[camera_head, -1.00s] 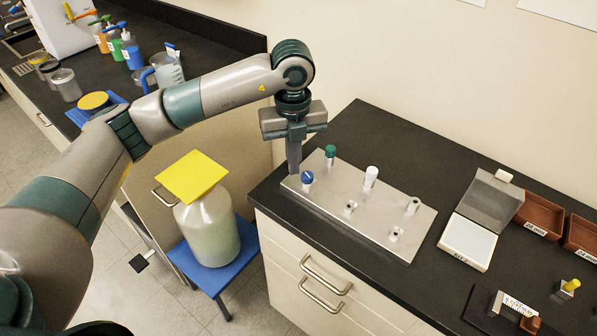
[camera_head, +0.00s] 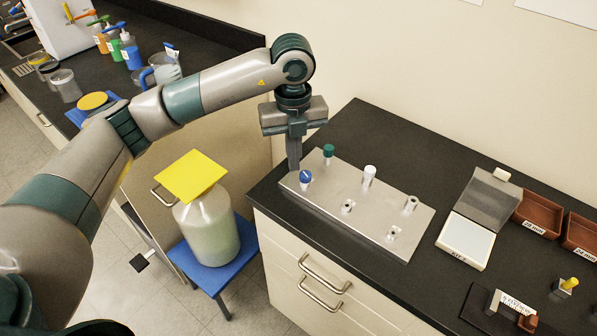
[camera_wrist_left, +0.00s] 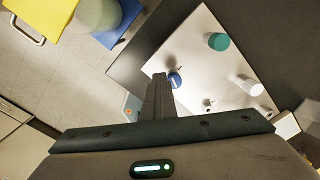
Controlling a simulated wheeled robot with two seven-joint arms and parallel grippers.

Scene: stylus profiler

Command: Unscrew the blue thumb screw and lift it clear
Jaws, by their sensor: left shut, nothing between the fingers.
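The blue thumb screw (camera_head: 305,176) stands upright in the left end of the metal plate (camera_head: 335,205). In the left wrist view the blue screw (camera_wrist_left: 174,80) shows just past the fingertips. My left gripper (camera_head: 294,167) points down, shut and empty, just left of and behind the blue screw's head. In the left wrist view the shut fingers (camera_wrist_left: 159,77) end beside the screw; whether they touch it I cannot tell. A green screw (camera_head: 328,152) and a white screw (camera_head: 369,173) also stand in the plate. My right gripper is not in view.
An open case (camera_head: 467,241) and brown bins (camera_head: 540,214) lie to the right. The counter behind the plate is clear.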

